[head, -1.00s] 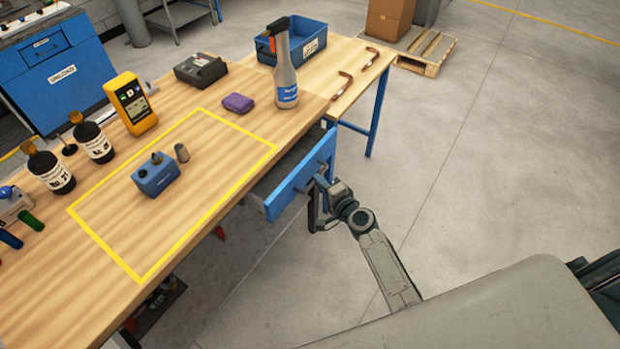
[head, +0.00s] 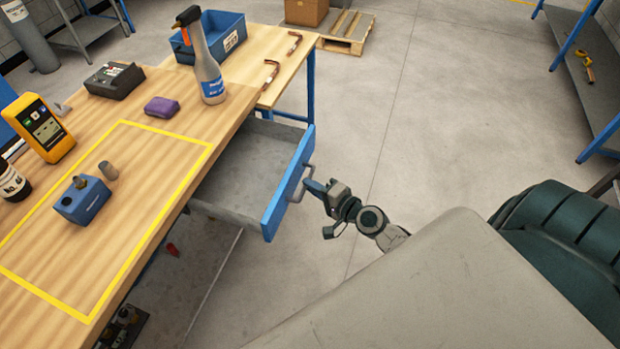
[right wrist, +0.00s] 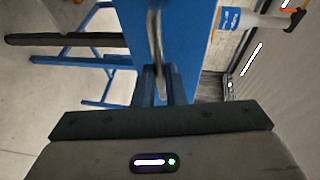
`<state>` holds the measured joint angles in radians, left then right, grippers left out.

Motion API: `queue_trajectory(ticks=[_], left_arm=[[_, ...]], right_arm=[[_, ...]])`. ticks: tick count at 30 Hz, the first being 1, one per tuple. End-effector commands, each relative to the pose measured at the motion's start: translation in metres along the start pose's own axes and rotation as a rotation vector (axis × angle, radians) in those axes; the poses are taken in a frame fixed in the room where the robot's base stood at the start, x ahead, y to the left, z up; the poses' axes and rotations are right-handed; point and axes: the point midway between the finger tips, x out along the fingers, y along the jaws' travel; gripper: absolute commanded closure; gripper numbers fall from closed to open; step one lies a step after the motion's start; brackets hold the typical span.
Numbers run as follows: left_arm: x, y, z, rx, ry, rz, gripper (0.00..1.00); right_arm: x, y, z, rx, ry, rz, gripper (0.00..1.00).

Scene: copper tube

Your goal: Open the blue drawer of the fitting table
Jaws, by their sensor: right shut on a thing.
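The blue drawer (head: 284,196) of the fitting table (head: 190,105) stands well out from under the tabletop, and its grey inside (head: 235,175) looks empty. Its metal handle (head: 300,180) is on the blue front. My right gripper (head: 311,187) is at the handle, shut on it. In the right wrist view the fingers (right wrist: 162,88) close around the handle bar (right wrist: 155,40), in front of the blue drawer front (right wrist: 187,40). My left gripper is not in view.
On the tabletop are a spray bottle (head: 208,70), a blue bin (head: 207,35), a purple block (head: 162,107), a yellow meter (head: 38,127) and a small blue box (head: 82,199). The floor (head: 400,110) right of the drawer is clear. A shelf rack (head: 590,75) stands far right.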

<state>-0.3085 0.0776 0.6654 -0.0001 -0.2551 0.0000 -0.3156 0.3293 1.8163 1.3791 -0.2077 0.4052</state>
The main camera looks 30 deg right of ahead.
Motion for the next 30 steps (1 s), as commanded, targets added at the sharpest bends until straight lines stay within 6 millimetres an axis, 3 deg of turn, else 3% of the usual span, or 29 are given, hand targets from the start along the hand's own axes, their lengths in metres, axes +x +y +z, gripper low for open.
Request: queue_trajectory(ticks=[2, 3, 6, 17, 20, 30], left_arm=[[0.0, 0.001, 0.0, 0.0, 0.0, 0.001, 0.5], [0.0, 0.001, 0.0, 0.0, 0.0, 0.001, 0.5], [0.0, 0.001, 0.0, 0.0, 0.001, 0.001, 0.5], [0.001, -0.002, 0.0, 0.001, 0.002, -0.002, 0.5], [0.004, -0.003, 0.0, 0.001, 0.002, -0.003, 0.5], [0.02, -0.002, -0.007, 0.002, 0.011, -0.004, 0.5]], right_arm=[[0.0, 0.0, 0.0, 0.0, 0.0, 0.0, 1.0], [0.0, 0.0, 0.0, 0.0, 0.0, 0.0, 0.85], [0.0, 0.0, 0.0, 0.0, 0.0, 0.0, 0.68], [-0.004, 0.001, 0.0, -0.001, 0.0, 0.001, 0.68], [-0.014, 0.002, 0.0, -0.003, -0.001, 0.002, 0.68], [-0.075, 0.004, 0.0, -0.004, -0.002, 0.004, 0.68]])
